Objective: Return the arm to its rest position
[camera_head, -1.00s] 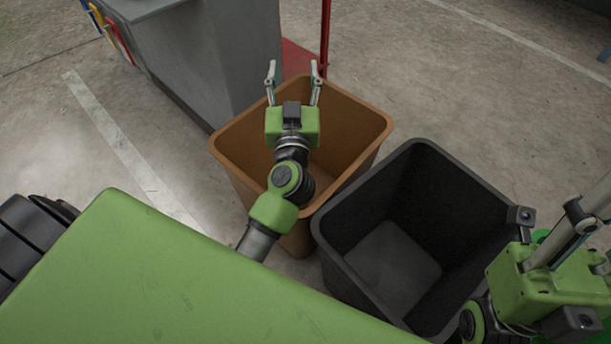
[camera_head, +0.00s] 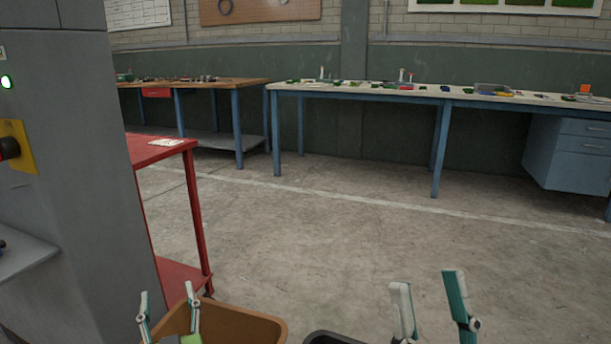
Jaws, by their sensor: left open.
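My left gripper (camera_head: 168,312) shows at the bottom left of the head view. Its two fingers point up and stand apart with nothing between them. It is in front of or over the brown bin (camera_head: 258,324); I cannot tell which. My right gripper (camera_head: 433,305) shows at the bottom right, its two fingers also pointing up and apart, with nothing seen between them. The rest of both arms is below the picture.
A black bin (camera_head: 330,339) barely shows at the bottom edge. A grey machine (camera_head: 75,230) stands at the left, a red cart (camera_head: 165,150) behind it. Workbenches, one white-topped (camera_head: 385,91), line the back wall. The concrete floor (camera_head: 330,225) between is clear.

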